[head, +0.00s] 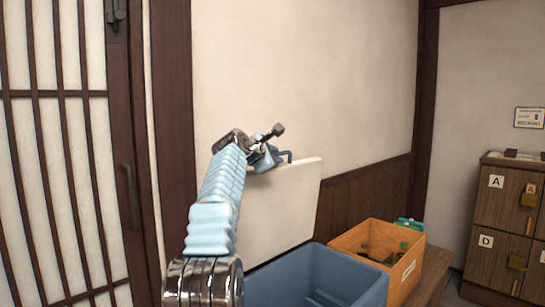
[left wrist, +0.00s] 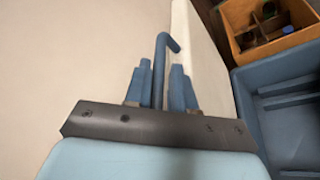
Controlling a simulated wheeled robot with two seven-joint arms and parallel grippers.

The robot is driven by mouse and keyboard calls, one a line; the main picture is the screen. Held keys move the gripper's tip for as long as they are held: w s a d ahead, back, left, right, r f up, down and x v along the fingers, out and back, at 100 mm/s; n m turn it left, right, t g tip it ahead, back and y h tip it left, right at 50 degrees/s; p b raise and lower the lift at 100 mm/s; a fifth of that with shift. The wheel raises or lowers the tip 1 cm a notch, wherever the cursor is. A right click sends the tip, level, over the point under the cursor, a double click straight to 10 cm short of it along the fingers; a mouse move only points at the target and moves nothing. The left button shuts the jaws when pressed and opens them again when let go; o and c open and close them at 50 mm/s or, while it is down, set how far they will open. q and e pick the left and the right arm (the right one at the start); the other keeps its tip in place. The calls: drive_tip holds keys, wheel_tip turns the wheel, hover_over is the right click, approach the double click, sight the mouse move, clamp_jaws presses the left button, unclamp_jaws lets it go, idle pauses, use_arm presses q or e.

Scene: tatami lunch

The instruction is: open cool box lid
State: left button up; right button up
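The cool box (head: 375,292) is blue, and its inside shows in the head view and at the right of the left wrist view (left wrist: 245,92). Its white lid (head: 290,210) stands up steeply at the back, well clear of the opening. The lid's blue handle (head: 288,153) is at the lid's top edge. My left gripper (head: 266,157) is at that handle. In the left wrist view, the handle (left wrist: 160,48) runs between the two blue fingers, which sit close against it on both sides. My right gripper is not in view.
A wooden crate (head: 352,238) with bottles stands beside the cool box on a wooden bench (head: 432,285). Lettered lockers (head: 505,215) are at the right. A plain wall (head: 300,80) is close behind the lid, and a slatted sliding door (head: 60,180) is at the left.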

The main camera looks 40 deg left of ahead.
use_arm(q)
drive_tip(key=b+v, duration=0.4)
drive_tip(key=v, duration=0.9)
drive_tip(key=shift+s+r+b, duration=0.2)
drive_tip(key=shift+s+b, duration=0.15)
drive_tip(key=shift+d, duration=0.1)
